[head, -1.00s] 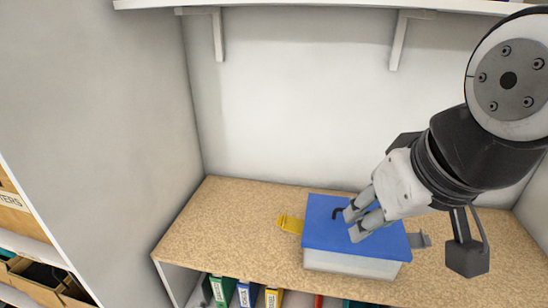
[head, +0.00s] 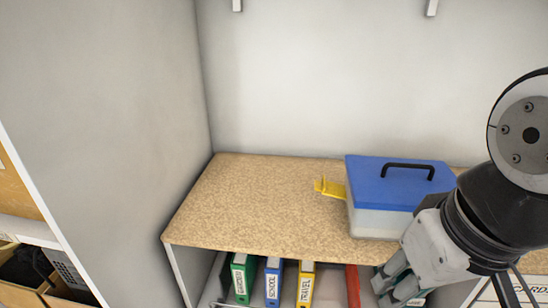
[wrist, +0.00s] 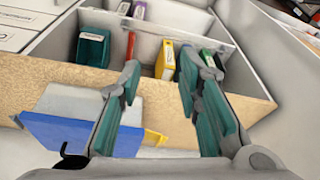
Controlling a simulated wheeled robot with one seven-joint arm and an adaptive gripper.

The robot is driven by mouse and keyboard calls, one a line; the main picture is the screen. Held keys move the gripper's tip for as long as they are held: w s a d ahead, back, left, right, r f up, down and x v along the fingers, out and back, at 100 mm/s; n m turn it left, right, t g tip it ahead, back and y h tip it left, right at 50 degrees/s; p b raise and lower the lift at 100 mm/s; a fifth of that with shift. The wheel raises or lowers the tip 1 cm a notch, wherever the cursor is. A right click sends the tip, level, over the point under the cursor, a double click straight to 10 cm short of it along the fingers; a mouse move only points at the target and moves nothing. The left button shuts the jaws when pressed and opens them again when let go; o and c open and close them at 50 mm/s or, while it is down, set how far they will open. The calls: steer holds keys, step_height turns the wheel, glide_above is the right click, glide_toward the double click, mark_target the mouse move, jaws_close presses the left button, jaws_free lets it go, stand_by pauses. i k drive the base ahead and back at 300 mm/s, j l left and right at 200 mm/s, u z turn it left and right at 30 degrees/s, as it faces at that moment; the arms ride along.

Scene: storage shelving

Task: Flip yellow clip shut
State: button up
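The box has a blue lid (head: 400,180) with a black handle (head: 408,168) and a whitish body (head: 375,222). It stands on the speckled shelf top. The yellow clip (head: 330,188) sticks out from the box's left side, flipped outward. In the wrist view the clip (wrist: 153,138) shows partly, low between my fingers, and the lid (wrist: 68,138) is at lower left. My gripper (head: 385,288) is in front of and below the box, near the shelf's front edge. In the wrist view its fingers (wrist: 160,66) are apart with nothing between them. The box's right side is hidden behind my arm.
The shelf top (head: 250,195) is clear left of the box. Green (head: 240,278), blue (head: 272,282) and yellow (head: 306,285) binders stand in the compartment below. A grey side wall (head: 110,130) bounds the left.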

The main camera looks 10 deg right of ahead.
mark_target(328, 188)
steer(key=l+u, duration=0.15)
steer(key=l, duration=1.1)
